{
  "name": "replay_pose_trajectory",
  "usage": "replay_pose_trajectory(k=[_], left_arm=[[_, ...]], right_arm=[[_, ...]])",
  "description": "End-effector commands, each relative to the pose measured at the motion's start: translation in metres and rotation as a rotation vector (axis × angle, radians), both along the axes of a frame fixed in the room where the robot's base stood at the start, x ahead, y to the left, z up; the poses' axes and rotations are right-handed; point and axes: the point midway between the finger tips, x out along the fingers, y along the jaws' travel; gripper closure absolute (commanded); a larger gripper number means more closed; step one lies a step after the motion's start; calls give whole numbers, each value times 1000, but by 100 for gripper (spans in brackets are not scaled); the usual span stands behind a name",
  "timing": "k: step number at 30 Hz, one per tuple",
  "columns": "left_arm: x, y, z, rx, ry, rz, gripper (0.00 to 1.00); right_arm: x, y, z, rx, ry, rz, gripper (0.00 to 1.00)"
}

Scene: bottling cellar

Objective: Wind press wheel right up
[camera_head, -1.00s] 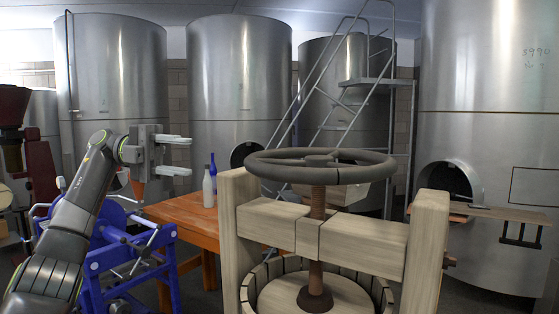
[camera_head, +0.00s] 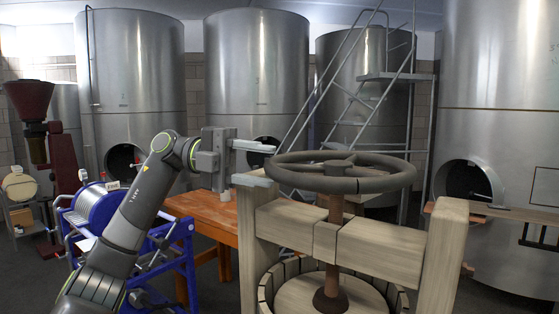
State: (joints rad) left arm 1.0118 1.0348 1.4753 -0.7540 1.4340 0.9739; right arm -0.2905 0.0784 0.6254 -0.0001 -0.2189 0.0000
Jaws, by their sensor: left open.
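The press wheel (camera_head: 341,173) is a dark grey ring with spokes, lying level on top of a rusty brown screw (camera_head: 334,250). The screw passes through the pale wooden beam (camera_head: 375,245) of the press and ends at a dark foot on the round wooden plate (camera_head: 292,296) in the slatted basket. My left gripper (camera_head: 262,162) comes in from the left, just beside the left rim of the wheel. Its two pale fingers are apart, one above the other, with nothing visible between them. I cannot tell whether a finger touches the rim. My right gripper is not in view.
An orange-brown wooden table (camera_head: 205,210) stands behind the press. A blue machine (camera_head: 180,245) is at the left, partly behind my arm. Steel tanks (camera_head: 257,75) and a metal ladder stair (camera_head: 385,80) stand at the back. A wooden board (camera_head: 500,212) lies at the right.

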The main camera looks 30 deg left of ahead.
Motion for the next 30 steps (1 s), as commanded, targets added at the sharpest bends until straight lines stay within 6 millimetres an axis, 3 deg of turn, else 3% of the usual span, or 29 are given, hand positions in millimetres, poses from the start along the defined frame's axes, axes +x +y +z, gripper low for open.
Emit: replay_pose_trajectory(k=[3,8,19,28,30], left_arm=[[1,-20,1,0,0,-4,59],[3,-35,-1,-1,1,-2,59],[4,-40,-3,-1,1,1,60],[4,-39,-3,0,1,0,99],[4,-39,-3,0,0,0,100]], right_arm=[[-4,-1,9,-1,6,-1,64],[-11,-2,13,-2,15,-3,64],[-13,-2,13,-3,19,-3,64],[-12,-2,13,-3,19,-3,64],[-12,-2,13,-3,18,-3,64]])
